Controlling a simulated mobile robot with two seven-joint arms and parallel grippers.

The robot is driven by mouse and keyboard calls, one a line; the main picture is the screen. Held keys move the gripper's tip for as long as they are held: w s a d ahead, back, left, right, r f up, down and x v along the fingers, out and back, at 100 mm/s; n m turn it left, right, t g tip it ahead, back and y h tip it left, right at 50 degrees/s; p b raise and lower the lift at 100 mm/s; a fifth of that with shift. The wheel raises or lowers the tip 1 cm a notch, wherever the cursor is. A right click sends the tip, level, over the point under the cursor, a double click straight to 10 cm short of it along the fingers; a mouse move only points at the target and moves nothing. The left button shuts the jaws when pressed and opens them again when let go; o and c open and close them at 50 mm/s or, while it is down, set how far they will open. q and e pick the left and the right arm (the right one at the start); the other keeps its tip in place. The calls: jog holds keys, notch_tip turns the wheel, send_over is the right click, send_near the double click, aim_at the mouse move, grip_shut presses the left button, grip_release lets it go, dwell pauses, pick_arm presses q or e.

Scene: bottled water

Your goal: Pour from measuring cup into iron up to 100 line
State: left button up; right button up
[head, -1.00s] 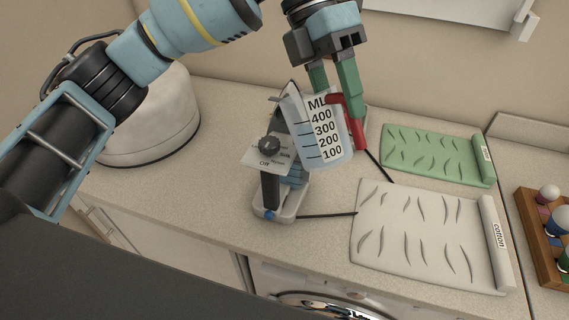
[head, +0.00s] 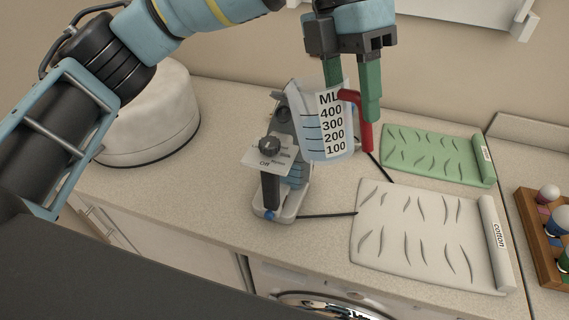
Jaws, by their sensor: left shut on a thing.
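The measuring cup (head: 311,125) is clear with a white scale marked ML 400, 300, 200, 100 and a red handle (head: 366,130). My left gripper (head: 354,105), with green fingers, is shut on the cup at its handle side and holds it almost upright, tilted slightly. The iron (head: 291,195) stands on the counter, partly behind the cup, with a dial (head: 270,146) reading Off. Blue water-like markings show on the iron's side; its own fill lines are hidden or too small to read. My right gripper is not in view.
A green cloth (head: 430,155) and a white cotton cloth (head: 420,230) lie to the right. A wooden rack with several coloured balls (head: 534,236) is at the right edge. A round white container (head: 155,118) stands back left. A black cord runs from the iron.

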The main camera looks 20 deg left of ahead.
pick_arm(q)
jog(key=shift+s+d+r+t+y, duration=0.4)
jog(key=shift+d+r+y, duration=0.15)
jog(key=shift+r, duration=0.15)
jog(key=shift+s+d+r+t+y, duration=0.4)
jog(key=shift+d+r+y, duration=0.15)
jog(key=shift+r, duration=0.1)
jog(key=shift+s+d+r+t+y, duration=0.4)
jog(key=shift+d+r+y, duration=0.15)
jog(key=shift+r, duration=0.15)
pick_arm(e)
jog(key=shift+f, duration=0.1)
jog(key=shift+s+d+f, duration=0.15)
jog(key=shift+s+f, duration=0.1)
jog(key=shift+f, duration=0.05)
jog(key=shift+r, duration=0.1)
